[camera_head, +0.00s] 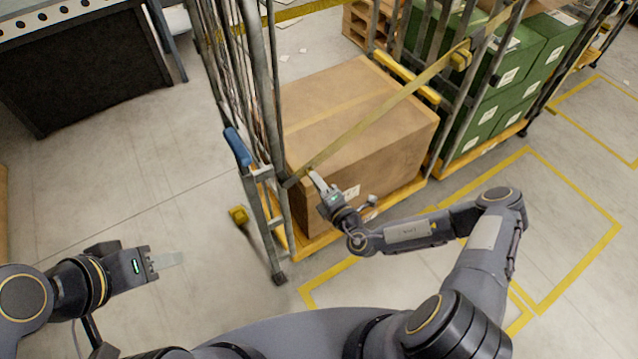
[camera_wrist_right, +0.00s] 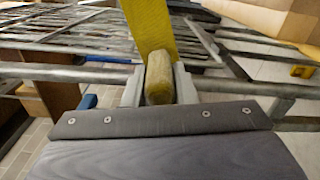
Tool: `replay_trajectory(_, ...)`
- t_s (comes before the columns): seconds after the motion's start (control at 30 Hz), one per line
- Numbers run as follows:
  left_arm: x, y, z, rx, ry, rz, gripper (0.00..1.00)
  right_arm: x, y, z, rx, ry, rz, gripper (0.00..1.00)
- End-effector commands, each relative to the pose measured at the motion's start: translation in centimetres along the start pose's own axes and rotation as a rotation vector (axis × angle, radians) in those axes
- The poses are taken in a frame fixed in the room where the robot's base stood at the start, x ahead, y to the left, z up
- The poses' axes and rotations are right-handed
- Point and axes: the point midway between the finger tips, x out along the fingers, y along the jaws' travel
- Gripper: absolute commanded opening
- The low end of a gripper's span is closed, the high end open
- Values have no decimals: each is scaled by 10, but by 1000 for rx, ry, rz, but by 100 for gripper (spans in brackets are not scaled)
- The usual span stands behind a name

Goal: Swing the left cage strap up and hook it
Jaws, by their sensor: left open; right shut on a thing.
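The yellow cage strap (camera_head: 385,112) runs taut and diagonally across the front of the left cage, from a buckle (camera_head: 460,57) on the upper right post to the left post (camera_head: 270,110). My right gripper (camera_head: 314,176) is shut on the strap's end piece, close beside the left post. In the right wrist view a tan end piece (camera_wrist_right: 159,78) sits between the fingers, with the yellow webbing (camera_wrist_right: 150,25) rising from it. A grey bar (camera_wrist_right: 70,73) runs just behind it. Whether it is hooked there cannot be told. My left gripper (camera_head: 170,260) is open and empty over the floor.
A large cardboard box (camera_head: 350,120) fills the cage's base. A blue handle (camera_head: 237,147) is on the cage's left frame. A second cage with green crates (camera_head: 490,110) stands at right. A dark bench (camera_head: 80,75) is at upper left.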

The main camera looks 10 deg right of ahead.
Motion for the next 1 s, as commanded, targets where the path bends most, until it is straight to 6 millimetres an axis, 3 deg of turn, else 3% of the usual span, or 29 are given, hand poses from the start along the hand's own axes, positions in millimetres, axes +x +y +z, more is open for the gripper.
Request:
replay_trajectory(0.1, -5, 2, -2, 0, 0, 0, 42, 0, 12, 0, 13, 3, 8, 0)
replay_trajectory(0.5, -6, 3, -3, 0, 0, 0, 42, 1, 18, 0, 16, 2, 21, 0)
replay_trajectory(0.53, -6, 3, -3, 0, 0, 0, 42, 1, 18, 0, 16, 2, 21, 28)
replay_trajectory(0.67, -6, 3, -3, 0, 0, 0, 42, 1, 18, 0, 15, 2, 21, 45)
replay_trajectory(1.0, -5, 2, -3, 0, 0, 0, 42, 1, 15, -1, 16, 4, 15, 46)
